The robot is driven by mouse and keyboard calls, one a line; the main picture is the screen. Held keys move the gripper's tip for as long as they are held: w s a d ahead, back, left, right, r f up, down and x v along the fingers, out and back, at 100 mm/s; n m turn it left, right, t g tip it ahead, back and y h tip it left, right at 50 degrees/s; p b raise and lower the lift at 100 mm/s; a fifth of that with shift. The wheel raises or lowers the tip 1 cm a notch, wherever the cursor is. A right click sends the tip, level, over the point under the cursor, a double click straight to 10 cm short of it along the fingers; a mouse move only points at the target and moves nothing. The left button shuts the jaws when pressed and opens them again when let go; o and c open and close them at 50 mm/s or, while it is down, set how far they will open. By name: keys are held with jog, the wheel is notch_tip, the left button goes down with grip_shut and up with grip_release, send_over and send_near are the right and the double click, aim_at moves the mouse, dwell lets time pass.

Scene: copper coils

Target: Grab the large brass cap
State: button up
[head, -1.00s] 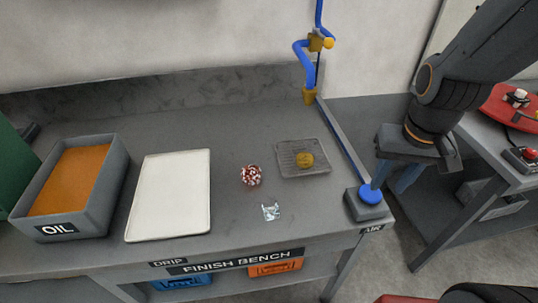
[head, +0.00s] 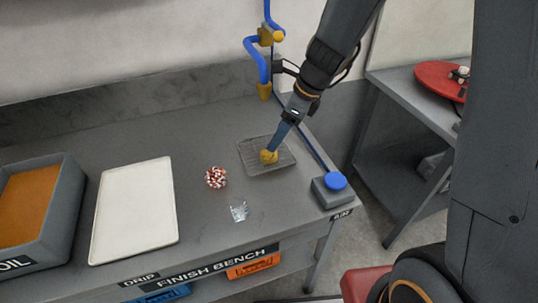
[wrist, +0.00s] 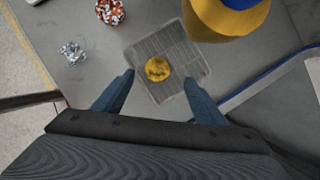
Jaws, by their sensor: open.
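The brass cap (head: 268,157) is a round yellow piece on a grey wire rack tray (head: 285,164) on the finish bench. It also shows in the wrist view (wrist: 158,69), lying on the tray (wrist: 144,91). My gripper (head: 275,146) reaches down at the tray and overlaps the cap's edge in the head view. In the wrist view my gripper (wrist: 158,85) is open, its two blue fingers apart, with the cap beyond and between the fingertips. Nothing is between the fingers' inner faces. I cannot tell the exact height gap.
A red-and-white ball (head: 216,177) and a clear crumpled piece (head: 239,211) lie left of the tray. A blue hose with yellow fittings (head: 265,90) hangs behind it. A blue-topped AIR block (head: 335,182) stands right. A white drip tray (head: 135,211) and oil bin (head: 62,210) are left.

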aim_at(269, 153)
jog(key=shift+s+x, duration=0.15)
jog(key=shift+x, duration=1.65)
jog(key=shift+s+x, duration=0.2)
jog(key=shift+x, duration=1.55)
jog(key=shift+d+f, duration=0.1)
jog(key=shift+d, duration=0.05)
jog(key=c, duration=1.3)
